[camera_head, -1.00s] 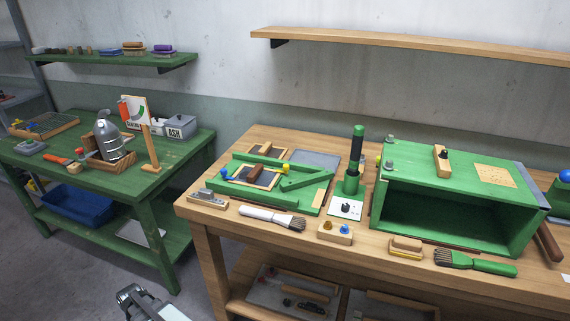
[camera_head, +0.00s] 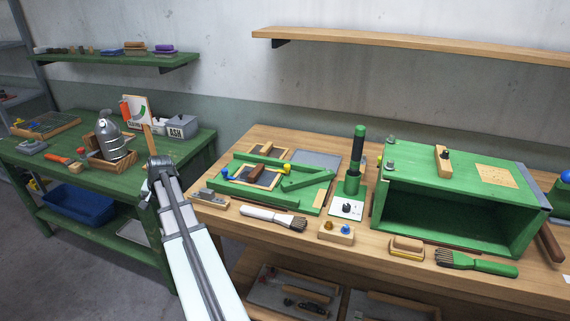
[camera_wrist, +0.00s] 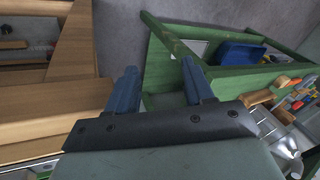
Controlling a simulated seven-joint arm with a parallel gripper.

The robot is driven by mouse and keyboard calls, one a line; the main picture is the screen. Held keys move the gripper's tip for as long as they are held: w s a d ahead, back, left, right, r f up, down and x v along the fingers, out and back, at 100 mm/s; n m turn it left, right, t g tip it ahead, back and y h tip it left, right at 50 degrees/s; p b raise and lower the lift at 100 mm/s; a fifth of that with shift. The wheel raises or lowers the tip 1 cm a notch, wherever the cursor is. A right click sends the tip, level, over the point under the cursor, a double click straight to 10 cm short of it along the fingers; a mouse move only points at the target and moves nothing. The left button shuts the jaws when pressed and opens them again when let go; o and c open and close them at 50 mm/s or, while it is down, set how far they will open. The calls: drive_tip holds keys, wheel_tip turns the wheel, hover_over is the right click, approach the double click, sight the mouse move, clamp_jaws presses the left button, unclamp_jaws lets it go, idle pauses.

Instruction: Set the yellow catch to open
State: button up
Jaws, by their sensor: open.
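A blue knob (camera_head: 225,173) sits at the frame's left. My gripper (camera_head: 160,166) is left of the wooden bench, apart from both yellow parts. In the wrist view, its two blue fingers (camera_wrist: 158,84) are apart with nothing between them.
A white-handled brush (camera_head: 268,216), a two-button wooden block (camera_head: 336,231) and a green brush (camera_head: 475,263) lie along the wooden bench's front edge. A green bottle-like tool (camera_head: 354,165) stands between frame and box. A green table (camera_head: 60,175) with a smoker (camera_head: 112,140) is at left.

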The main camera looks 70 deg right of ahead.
drive_tip(key=s+d+r+m+h, duration=0.1)
drive_tip(key=s+d+r, duration=0.1)
drive_tip(key=d+r, duration=0.45)
drive_tip(key=m+g+h, duration=0.3)
drive_tip(key=m+g, duration=0.3)
drive_tip(key=m, duration=0.1)
approach(287, 165)
drive_tip(key=x, duration=0.8)
drive_tip(key=shift+d+f, duration=0.1)
drive_tip(key=shift+f, duration=0.1)
clamp_jaws()
